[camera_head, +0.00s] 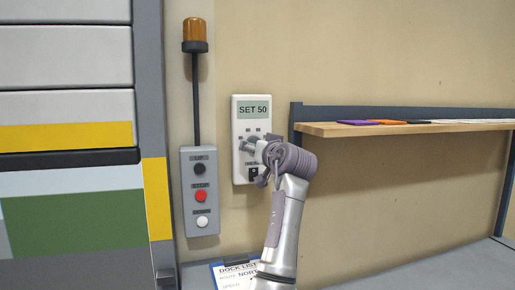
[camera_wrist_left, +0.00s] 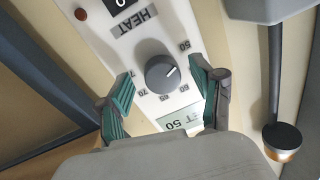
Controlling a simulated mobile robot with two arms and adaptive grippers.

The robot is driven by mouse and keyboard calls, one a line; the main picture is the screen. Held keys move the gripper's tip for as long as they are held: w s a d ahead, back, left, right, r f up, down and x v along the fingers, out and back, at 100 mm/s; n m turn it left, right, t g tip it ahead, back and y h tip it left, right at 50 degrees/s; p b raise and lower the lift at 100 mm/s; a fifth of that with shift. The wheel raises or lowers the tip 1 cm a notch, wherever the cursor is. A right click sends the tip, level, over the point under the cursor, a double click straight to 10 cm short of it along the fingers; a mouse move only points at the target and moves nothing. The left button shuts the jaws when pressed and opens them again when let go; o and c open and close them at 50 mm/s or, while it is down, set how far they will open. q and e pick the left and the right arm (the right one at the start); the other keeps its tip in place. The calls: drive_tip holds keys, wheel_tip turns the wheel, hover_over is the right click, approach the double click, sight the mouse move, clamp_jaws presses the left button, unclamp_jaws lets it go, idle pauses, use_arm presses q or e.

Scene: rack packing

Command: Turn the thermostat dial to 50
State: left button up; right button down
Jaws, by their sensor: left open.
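The white thermostat (camera_head: 238,170) hangs on the beige wall, with "SET 50" on its display (camera_head: 253,109). In the left wrist view its round grey dial (camera_wrist_left: 158,78) shows upside down, with numbers around it. The dial's white mark points right and slightly up, between the 50 label and the label below it. My left gripper (camera_head: 250,147) is in front of the thermostat and partly hides the dial in the head view. In the wrist view the left gripper (camera_wrist_left: 160,68) is open, its green-padded fingers on either side of the dial with gaps. My right gripper is not in view.
A grey button box (camera_head: 212,170) with black, red and white buttons hangs left of the thermostat, below an amber beacon (camera_head: 194,33). A wooden shelf (camera_head: 340,130) with flat coloured items is at right. A "DOCK LIST" clipboard (camera_head: 232,272) lies below.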

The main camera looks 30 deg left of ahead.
use_arm(q)
drive_tip(key=v, duration=1.2)
idle(0.3)
